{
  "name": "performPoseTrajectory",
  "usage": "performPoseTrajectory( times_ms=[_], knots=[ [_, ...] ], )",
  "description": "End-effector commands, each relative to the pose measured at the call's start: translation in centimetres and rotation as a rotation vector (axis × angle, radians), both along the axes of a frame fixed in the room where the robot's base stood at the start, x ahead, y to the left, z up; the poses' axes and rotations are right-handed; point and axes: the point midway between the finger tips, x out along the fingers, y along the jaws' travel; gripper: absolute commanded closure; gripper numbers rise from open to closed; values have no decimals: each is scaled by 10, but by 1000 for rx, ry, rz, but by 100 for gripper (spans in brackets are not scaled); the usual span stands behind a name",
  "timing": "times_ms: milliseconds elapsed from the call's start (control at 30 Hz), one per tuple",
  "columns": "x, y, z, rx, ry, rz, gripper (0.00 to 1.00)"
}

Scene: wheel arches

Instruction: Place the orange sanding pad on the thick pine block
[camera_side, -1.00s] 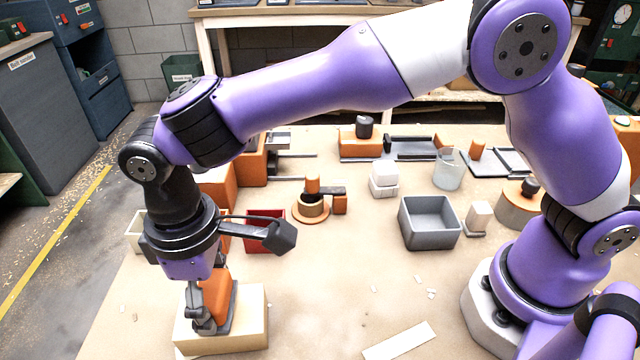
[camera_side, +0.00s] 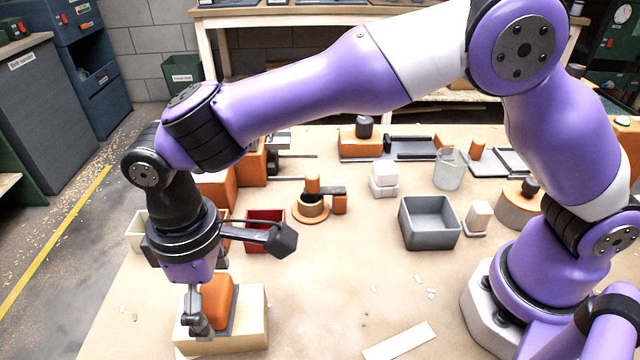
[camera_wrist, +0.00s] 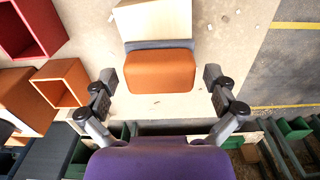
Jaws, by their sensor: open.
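The orange sanding pad (camera_side: 218,298), with a dark grey base, rests on the thick pine block (camera_side: 252,328), toward the block's left part in the side view. In the wrist view, the pad (camera_wrist: 160,72) lies between and slightly beyond my fingers, and the pale block (camera_wrist: 155,20) shows behind it. My gripper (camera_side: 198,322) is open beside the pad's left side in the side view. In the wrist view, my gripper (camera_wrist: 159,80) has a visible gap between each finger and the pad. The far finger is hard to make out in the side view.
A red bin (camera_side: 265,232) and orange boxes stand behind my wrist. A grey bin (camera_side: 430,222), an orange round fixture (camera_side: 312,205) and white blocks (camera_side: 384,180) stand farther back. A pale strip (camera_side: 399,341) lies at the front. The table's middle is mostly clear.

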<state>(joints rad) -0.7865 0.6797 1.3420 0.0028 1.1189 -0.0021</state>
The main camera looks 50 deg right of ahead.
Motion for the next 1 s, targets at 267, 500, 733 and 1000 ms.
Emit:
performPoseTrajectory(
  times_ms=[267, 500, 733, 1000],
  knots=[
    [1, 1, 55, 6, -6, 0, 0],
    [1, 1, 103, 4, -4, 0, 0],
    [4, -13, 127, 14, -16, -33, 0],
    [7, -145, 162, 118, -172, -335, 0]
  ],
)
